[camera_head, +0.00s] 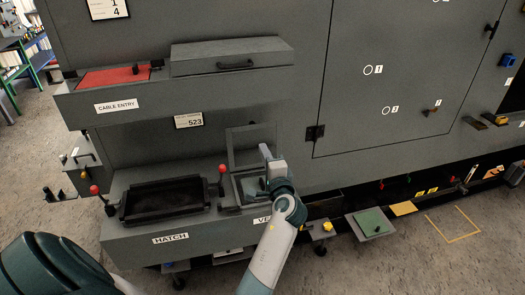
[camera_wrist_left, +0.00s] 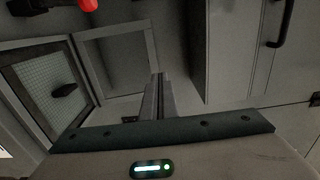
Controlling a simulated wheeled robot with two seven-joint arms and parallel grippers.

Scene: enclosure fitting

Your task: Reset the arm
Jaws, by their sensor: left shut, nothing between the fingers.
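My left arm reaches up from the bottom in the head view. Its left gripper (camera_head: 265,150) is at the square vent frame on the right part of the lower shelf. In the left wrist view the two fingers of the left gripper (camera_wrist_left: 157,80) are together, with nothing seen between them. The vent frame (camera_wrist_left: 85,95) stands beside the fingers on the left, with a light mesh panel and a dark tab in it. I cannot tell whether the fingers touch the frame. My right gripper is not in view.
The grey cabinet (camera_head: 360,100) fills the back. The hatch (camera_head: 165,200), with red-knobbed levers at its sides, is left of the gripper. Above is the cable entry shelf (camera_head: 115,105) and a lidded box (camera_head: 230,57) with a handle. Floor is open at the lower right.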

